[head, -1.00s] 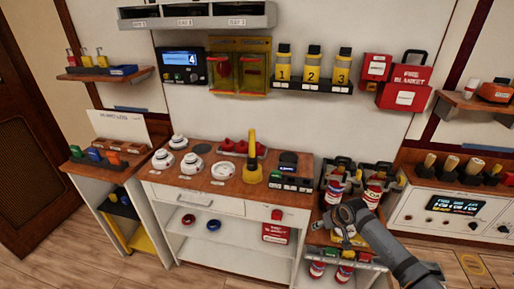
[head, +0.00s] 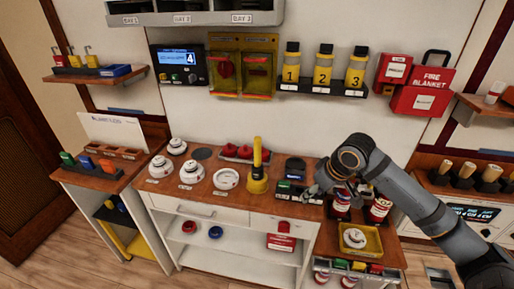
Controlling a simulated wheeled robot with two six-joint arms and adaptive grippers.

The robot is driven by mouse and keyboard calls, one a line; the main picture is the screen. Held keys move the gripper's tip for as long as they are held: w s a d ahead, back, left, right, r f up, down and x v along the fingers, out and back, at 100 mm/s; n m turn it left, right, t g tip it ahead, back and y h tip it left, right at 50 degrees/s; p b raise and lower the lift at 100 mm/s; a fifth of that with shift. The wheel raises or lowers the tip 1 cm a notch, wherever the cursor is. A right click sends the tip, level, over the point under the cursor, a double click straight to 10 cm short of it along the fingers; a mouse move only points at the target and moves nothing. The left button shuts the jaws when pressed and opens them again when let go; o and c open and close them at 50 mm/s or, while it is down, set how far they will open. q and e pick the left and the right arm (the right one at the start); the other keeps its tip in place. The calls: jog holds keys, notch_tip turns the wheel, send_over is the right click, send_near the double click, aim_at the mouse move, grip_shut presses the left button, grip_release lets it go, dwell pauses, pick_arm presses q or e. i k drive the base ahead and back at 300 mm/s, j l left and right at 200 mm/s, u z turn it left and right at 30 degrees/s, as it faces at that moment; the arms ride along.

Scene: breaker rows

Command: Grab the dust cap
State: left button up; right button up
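I cannot tell for sure which item is the dust cap. Two red domed caps (head: 237,151) sit on a rack at the back of the wooden counter. A red round cap (head: 189,227) and a blue round cap (head: 215,232) lie on the open shelf under the counter. My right gripper (head: 313,194) is over the counter's right end, beside a small dark device (head: 294,171), right of all these caps. Its fingers are small and dark, and their opening is unclear. No object shows in it. My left gripper is out of view.
White round detectors (head: 160,167) stand on the counter's left. A yellow pole tool (head: 257,168) stands upright near the middle. A yellow tray (head: 371,253) holds a white round piece, below my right arm. Red extinguishers (head: 379,210) are close to that arm.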

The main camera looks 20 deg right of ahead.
aim_at(265, 153)
jog(key=i, duration=1.2)
